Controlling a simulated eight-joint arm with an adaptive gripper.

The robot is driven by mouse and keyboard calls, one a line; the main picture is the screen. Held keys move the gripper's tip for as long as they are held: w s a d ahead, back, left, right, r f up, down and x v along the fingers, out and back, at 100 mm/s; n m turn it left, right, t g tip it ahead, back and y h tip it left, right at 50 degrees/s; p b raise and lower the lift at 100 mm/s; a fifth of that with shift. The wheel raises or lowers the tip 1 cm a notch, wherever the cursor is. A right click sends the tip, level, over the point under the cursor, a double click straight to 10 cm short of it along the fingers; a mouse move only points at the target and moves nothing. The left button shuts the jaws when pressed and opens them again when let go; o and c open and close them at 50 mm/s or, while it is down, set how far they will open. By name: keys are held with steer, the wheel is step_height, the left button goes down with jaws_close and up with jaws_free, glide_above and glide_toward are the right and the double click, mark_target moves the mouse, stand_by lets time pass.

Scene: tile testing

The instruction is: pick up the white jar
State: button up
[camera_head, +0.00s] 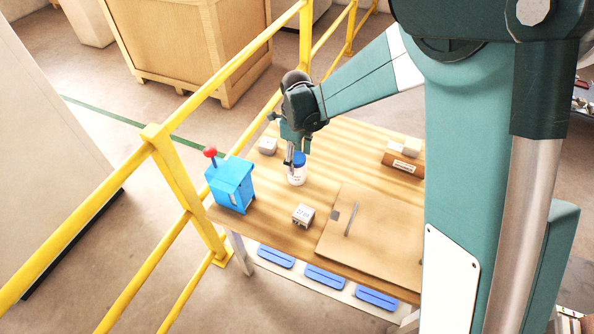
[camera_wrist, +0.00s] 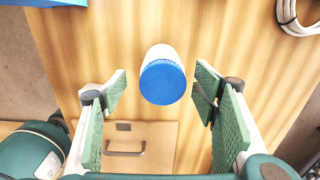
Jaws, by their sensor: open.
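The white jar (camera_head: 297,175) with a blue lid stands upright on the wooden table. In the wrist view the jar (camera_wrist: 163,76) shows mostly its round blue lid, with a strip of white body above it. My gripper (camera_head: 293,155) is at the jar in the head view, its fingers partly in front of it. In the wrist view my gripper (camera_wrist: 160,97) is open, with one green-padded finger to the left of the jar and one to the right. Gaps show between the lid and both fingers. The jar's base is hidden in the wrist view.
A blue box with a red knob (camera_head: 231,184) stands at the table's left edge. A small white block (camera_head: 303,215) and a brown panel (camera_head: 372,235) lie nearer the front. A grey-white item (camera_head: 267,146) is behind the jar. Yellow rails (camera_head: 185,190) run along the left.

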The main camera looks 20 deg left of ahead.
steer(key=shift+f, duration=1.15)
steer(key=shift+w+f+b, duration=0.2)
steer(key=shift+f+b, duration=0.9)
steer(key=shift+f, duration=1.5)
steer(key=c, duration=1)
